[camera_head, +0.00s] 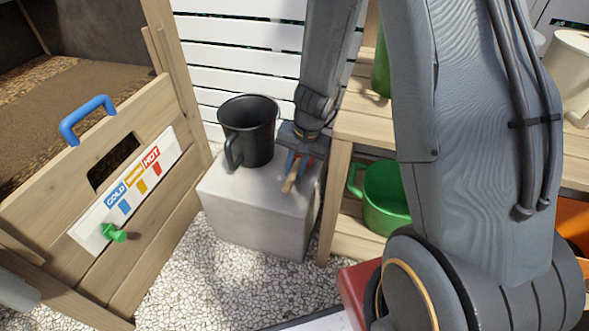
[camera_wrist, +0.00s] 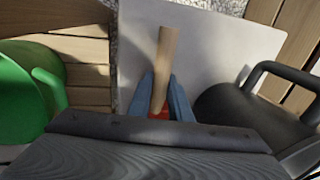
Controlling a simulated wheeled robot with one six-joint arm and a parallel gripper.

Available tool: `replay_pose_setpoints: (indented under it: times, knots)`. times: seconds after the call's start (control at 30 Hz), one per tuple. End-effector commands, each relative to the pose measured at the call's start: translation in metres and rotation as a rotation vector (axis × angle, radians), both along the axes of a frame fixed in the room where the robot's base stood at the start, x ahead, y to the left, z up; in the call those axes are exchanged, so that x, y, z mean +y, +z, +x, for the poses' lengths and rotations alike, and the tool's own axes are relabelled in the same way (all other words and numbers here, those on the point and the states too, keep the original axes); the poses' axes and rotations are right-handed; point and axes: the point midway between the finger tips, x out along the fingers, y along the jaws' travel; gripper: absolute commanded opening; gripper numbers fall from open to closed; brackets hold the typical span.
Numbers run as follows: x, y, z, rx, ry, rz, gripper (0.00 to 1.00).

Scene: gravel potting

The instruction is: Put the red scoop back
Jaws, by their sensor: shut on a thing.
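The red scoop shows mainly as its pale wooden handle (camera_wrist: 167,55) in the wrist view, with a bit of red at its base between the fingers. In the head view the wooden handle (camera_head: 291,183) points down toward the front of a grey block (camera_head: 255,217). My gripper (camera_head: 299,163) is shut on the scoop, and its blue fingers (camera_wrist: 161,95) lie on both sides of the handle in the wrist view. It is over the right part of the block's top. Most of the scoop's red part is hidden; I cannot tell whether it touches the block.
A black pot (camera_head: 249,134) with a handle stands on the block, just left of my gripper. A wooden shelf with a green pot (camera_head: 388,201) is close on the right. A wooden bin with a blue handle (camera_head: 88,119) stands at the left. Gravel covers the ground.

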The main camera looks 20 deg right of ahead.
Motion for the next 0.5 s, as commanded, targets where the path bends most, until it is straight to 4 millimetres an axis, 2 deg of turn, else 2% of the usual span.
replay_pose_setpoints:
  times: [0.3, 0.33, 0.43, 0.5]
  knots:
    - [-0.0001, -0.0050, 0.0003, -0.001, 0.000, -0.001, 0.00]
    - [-0.0001, -0.0044, 0.0002, -0.001, 0.000, -0.001, 0.23]
    - [-0.0001, -0.0041, 0.0001, 0.000, 0.000, 0.000, 0.40]
    - [-0.0001, -0.0041, 0.0001, 0.000, 0.000, 0.000, 0.40]
